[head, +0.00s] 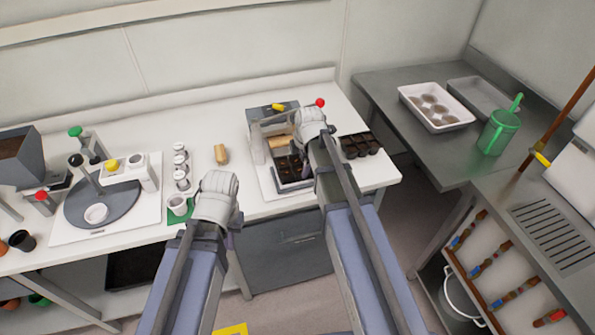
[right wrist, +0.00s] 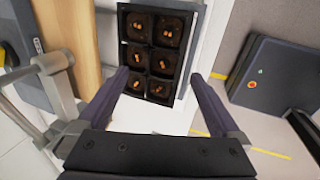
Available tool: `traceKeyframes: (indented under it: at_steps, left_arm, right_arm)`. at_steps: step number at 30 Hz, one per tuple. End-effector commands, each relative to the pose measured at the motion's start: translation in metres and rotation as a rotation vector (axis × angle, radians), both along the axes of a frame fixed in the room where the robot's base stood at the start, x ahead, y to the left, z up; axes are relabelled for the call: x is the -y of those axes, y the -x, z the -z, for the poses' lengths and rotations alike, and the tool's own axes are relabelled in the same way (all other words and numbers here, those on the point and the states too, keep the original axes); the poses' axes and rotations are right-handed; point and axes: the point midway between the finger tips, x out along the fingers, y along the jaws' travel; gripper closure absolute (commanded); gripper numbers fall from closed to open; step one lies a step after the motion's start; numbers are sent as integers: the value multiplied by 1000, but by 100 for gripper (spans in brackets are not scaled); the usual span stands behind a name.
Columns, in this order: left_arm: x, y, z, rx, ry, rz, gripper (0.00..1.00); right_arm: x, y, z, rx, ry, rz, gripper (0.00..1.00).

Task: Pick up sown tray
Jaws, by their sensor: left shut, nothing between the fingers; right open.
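The sown tray (right wrist: 152,45) is black, with two columns of soil-filled cells and small orange seeds in each. In the head view it appears to be the dark tray (head: 284,163) on the bench device, partly hidden by my right arm. My right gripper (right wrist: 158,80) is open and empty, its fingers either side of the tray's near end in the picture, apparently above it; contact cannot be told. My left gripper (head: 231,240) is shut and empty in front of the bench, mostly hidden by its wrist.
The device (head: 262,125) has a wooden block and a red-knobbed lever close to my right arm. Another dark cell tray (head: 360,145) lies right of it. A turntable station (head: 100,205) stands left. A white tray (head: 436,108) and green watering can (head: 499,132) stand on the grey bench.

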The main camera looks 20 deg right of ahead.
Motion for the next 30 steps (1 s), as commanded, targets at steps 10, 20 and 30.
traceKeyframes:
  at_steps: [10,20,30]
  left_arm:
    - [0,0,44,0,0,-1,100]
    - [0,0,46,0,0,0,100]
    - [0,0,46,0,0,0,100]
  right_arm:
    - [1,-9,44,0,0,0,0]
    - [1,-11,46,0,0,0,0]
    - [1,-11,46,-1,0,0,38]
